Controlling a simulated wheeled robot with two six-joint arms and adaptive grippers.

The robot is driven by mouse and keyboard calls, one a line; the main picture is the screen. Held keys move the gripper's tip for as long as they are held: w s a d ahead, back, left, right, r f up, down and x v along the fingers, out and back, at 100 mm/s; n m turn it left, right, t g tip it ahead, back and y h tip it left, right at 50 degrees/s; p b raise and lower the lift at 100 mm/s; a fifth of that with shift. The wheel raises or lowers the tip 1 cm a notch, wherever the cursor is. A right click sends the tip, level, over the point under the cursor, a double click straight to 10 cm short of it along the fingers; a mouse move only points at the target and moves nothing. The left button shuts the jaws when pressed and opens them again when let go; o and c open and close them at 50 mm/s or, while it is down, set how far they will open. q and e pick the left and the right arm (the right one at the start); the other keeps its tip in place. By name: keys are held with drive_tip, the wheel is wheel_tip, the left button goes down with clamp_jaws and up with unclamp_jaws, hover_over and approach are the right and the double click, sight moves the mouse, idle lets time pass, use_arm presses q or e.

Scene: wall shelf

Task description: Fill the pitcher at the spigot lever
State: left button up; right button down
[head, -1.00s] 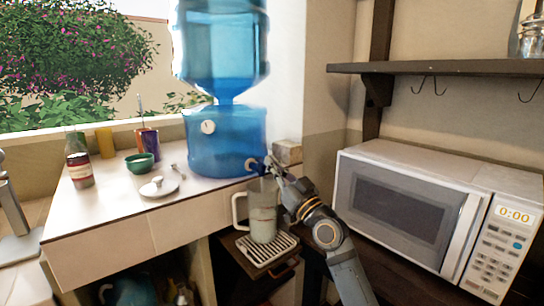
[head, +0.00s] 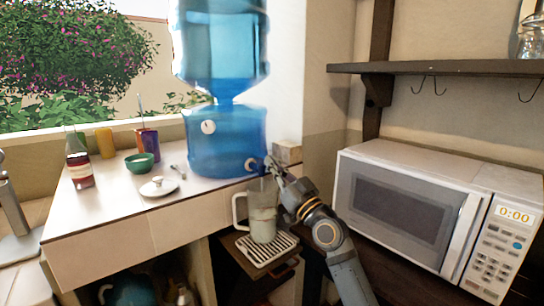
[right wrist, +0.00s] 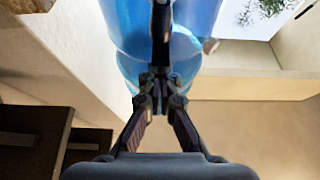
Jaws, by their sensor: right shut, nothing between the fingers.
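The clear pitcher (head: 263,218) stands upright on a slatted drip tray (head: 258,251), its handle to the left. It looks pale and greenish inside; I cannot tell the liquid level clearly. The blue water dispenser (head: 225,140) stands on the counter behind, its dark spigot (head: 252,165) above the pitcher. My right gripper (head: 271,165) is shut and empty, its tips beside the spigot. In the right wrist view the shut fingers (right wrist: 160,78) meet just below a dark upright part (right wrist: 160,25), probably the spigot lever; contact is unclear. My left gripper is out of view.
A microwave (head: 410,210) stands close to the right of my right arm, under a wall shelf (head: 450,68). On the counter are a green bowl (head: 139,162), a white lidded dish (head: 158,187), a bottle (head: 79,170) and cups. A small box (head: 288,152) sits right of the dispenser.

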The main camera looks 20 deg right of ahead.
idle(0.3)
wheel_tip(320, 180, up, 5)
drive_tip(key=p, duration=0.4)
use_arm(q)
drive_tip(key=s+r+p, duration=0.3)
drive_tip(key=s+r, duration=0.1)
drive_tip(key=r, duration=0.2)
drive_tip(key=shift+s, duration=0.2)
use_arm(e)
drive_tip(key=v, duration=1)
drive_tip(key=shift+s+f, duration=0.2)
drive_tip(key=shift+f, duration=0.25)
drive_tip(key=shift+d, duration=0.1)
